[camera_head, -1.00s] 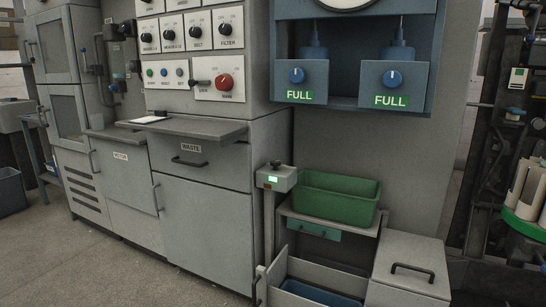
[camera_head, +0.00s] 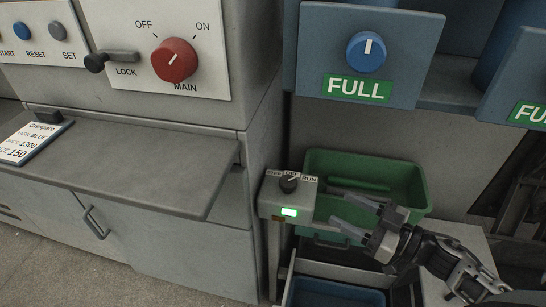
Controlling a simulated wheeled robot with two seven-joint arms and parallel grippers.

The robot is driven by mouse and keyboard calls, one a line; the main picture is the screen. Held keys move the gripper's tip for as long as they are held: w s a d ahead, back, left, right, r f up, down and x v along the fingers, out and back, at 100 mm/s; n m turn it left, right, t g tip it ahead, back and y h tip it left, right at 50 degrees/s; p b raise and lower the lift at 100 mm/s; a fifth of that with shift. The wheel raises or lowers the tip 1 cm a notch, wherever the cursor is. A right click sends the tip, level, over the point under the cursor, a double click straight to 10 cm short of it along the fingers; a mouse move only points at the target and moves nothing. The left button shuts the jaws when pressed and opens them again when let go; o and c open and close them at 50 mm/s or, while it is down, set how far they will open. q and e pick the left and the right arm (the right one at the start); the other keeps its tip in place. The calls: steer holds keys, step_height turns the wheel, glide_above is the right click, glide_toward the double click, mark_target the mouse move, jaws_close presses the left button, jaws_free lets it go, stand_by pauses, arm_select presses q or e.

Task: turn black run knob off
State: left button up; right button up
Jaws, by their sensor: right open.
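The black run knob (camera_head: 288,184) sits on top of a small grey control box (camera_head: 270,205) with a lit green display on its front. A label strip behind the knob reads OFF in the middle and RUN at the right. The knob's pointer seems to lean toward the RUN side, but it is too small to be sure. My right gripper (camera_head: 332,207) comes in from the right with its fingers spread apart and empty. Its fingertips are just right of the box, apart from the knob. My left gripper is not in view.
A green bin (camera_head: 402,184) stands right behind my right gripper, with a blue bin (camera_head: 335,294) below. A grey shelf (camera_head: 150,160) juts out at left. Above are a red main switch (camera_head: 174,60) and a blue knob (camera_head: 366,52) over a FULL sign.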

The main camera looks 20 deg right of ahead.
mark_target(296, 186)
steer(key=x, duration=1.5)
steer(key=shift+s+r, duration=0.1)
steer(key=c, duration=0.9)
